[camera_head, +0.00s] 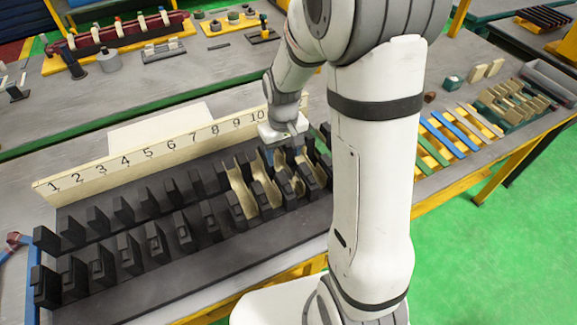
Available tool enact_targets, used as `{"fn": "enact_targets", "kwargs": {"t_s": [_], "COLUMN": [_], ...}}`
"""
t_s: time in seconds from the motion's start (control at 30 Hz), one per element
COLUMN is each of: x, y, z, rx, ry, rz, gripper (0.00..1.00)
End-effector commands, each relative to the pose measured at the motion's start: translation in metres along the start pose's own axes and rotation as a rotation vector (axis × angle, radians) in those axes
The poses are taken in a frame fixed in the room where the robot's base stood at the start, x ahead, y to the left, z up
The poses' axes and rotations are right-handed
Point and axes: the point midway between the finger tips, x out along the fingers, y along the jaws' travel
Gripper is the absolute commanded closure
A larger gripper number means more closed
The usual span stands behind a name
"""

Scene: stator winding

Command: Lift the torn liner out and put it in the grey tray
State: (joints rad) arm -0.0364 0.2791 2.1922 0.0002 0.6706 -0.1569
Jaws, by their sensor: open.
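Several cream slot liners (239,189) sit in the right-hand slots of the dark stator block (150,290), below the higher numbers of the strip. I cannot tell from this view which of them is torn. My gripper (284,151) is open over the right end of the block, near the liners by number 10. Its fingertips are small and partly hidden, and I cannot tell if they touch a liner. The grey tray (550,80) lies at the far right of the bench, apart from the gripper, and looks empty.
A cream strip (150,153) numbered along its length stands behind the block. My arm hides the block's right end. Green and blue strips (450,136) and a green board of cream pieces (512,104) lie between the arm and the tray. Another bench with parts stands behind.

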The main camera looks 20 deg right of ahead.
Motion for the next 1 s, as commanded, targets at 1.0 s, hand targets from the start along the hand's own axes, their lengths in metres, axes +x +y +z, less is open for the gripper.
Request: {"fn": "enact_targets", "kwargs": {"t_s": [1.0], "x": [0.066], "y": [0.001], "z": [-0.001], "rx": [-0.002], "ry": [0.000], "rz": [0.000], "gripper": [0.54]}}
